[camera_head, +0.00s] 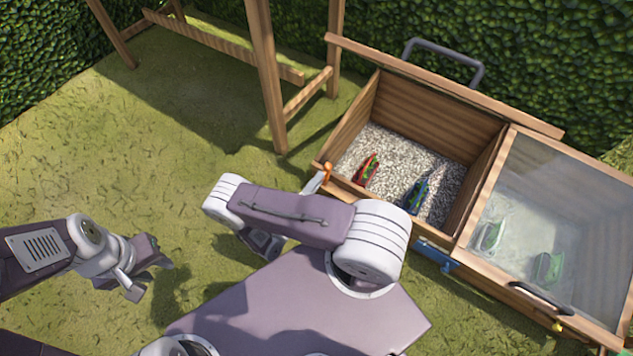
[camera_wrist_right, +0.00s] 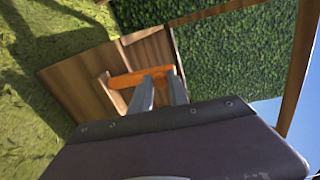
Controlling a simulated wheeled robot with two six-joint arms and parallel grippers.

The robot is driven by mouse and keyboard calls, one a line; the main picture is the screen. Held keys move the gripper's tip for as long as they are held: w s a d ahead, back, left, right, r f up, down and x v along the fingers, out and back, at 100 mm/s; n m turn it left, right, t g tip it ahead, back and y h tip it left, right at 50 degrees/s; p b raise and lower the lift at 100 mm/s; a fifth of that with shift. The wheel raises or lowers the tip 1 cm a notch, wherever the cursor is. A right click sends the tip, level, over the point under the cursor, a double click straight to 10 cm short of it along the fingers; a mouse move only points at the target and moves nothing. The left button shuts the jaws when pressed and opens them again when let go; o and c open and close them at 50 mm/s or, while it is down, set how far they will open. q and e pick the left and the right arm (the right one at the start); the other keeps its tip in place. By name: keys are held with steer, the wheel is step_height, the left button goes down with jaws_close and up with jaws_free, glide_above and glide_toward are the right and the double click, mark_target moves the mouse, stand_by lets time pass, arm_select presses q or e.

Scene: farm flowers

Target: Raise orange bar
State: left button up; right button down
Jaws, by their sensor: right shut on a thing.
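The orange bar (camera_wrist_right: 140,77) is on the outside of the wooden box, near its corner. In the right wrist view it lies between and across my right gripper's fingers (camera_wrist_right: 158,82), which are shut on it. In the head view only a small part of the orange bar (camera_head: 327,170) shows beside the box's left corner, with my right gripper (camera_head: 316,183) next to it; my arm hides much of the gripper. My left gripper (camera_head: 150,272) hangs empty above the grass at the left, its fingers apart.
The wooden box (camera_head: 440,110) has an open gravel compartment holding a red item (camera_head: 367,170) and a blue item (camera_head: 416,195). A glass-covered compartment (camera_head: 570,215) is at the right. A blue latch (camera_head: 436,255) is on the front. A wooden frame (camera_head: 268,75) stands behind; grass is clear at left.

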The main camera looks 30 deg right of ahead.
arm_select(q)
steer(key=shift+w+a, duration=0.15)
steer(key=shift+w, duration=0.2)
arm_select(e)
steer(key=shift+w+a+n, duration=0.15)
steer(key=shift+w+n, duration=0.25)
steer(key=shift+n, duration=0.2)
steer(key=c, duration=1.3)
jaws_free()
steer(key=shift+o, duration=0.2)
